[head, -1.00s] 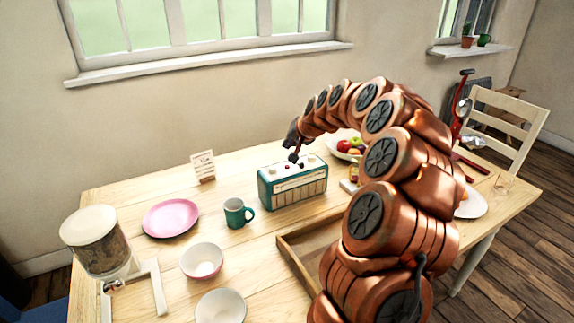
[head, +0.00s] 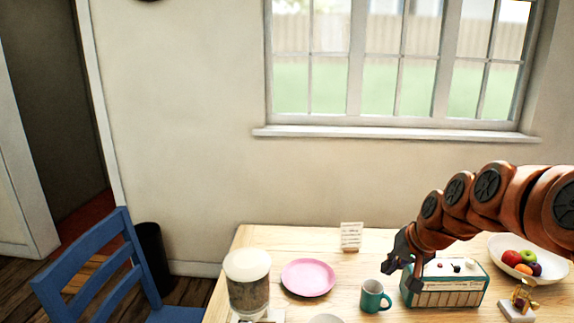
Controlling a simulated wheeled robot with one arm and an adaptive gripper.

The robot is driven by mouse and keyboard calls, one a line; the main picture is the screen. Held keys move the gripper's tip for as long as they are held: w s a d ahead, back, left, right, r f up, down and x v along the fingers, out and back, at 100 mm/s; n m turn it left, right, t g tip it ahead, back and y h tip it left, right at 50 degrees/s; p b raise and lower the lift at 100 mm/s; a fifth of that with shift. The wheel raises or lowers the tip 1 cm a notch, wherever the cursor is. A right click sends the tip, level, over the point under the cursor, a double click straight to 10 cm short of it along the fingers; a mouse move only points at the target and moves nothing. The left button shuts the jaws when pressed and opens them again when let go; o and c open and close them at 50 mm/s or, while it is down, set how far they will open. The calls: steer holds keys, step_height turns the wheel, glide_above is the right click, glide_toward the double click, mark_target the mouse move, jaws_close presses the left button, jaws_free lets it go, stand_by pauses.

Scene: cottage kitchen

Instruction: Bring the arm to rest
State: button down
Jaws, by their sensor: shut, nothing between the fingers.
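My copper-coloured arm (head: 490,203) reaches in from the right edge of the head view and arches over the table. My gripper (head: 402,268) is dark, points downward and is shut on nothing. In the picture it overlaps the left end of the teal and cream radio (head: 450,290), just above the teal mug (head: 374,297). I cannot tell whether it touches the radio.
A pink plate (head: 308,278), a small card (head: 351,236), a canister (head: 247,286) and a fruit bowl (head: 519,258) stand on the wooden table (head: 284,238). A small golden object (head: 521,302) is at the right. A blue chair (head: 95,275) stands at the left.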

steer(key=s+a+f+n+g+h+p, duration=0.1)
steer(key=s+a+g, duration=0.2)
steer(key=s, duration=1.4)
steer(key=s+a+f+n+g+h+p, duration=0.1)
steer(key=s+a+n+g+p, duration=0.1)
steer(key=s, duration=1.5)
steer(key=shift+s+a+f+g+h, duration=0.25)
steer(key=shift+a+f+g+h, duration=0.25)
steer(key=shift+g, duration=0.5)
steer(key=shift+a+r, duration=0.1)
steer(key=shift+r, duration=0.05)
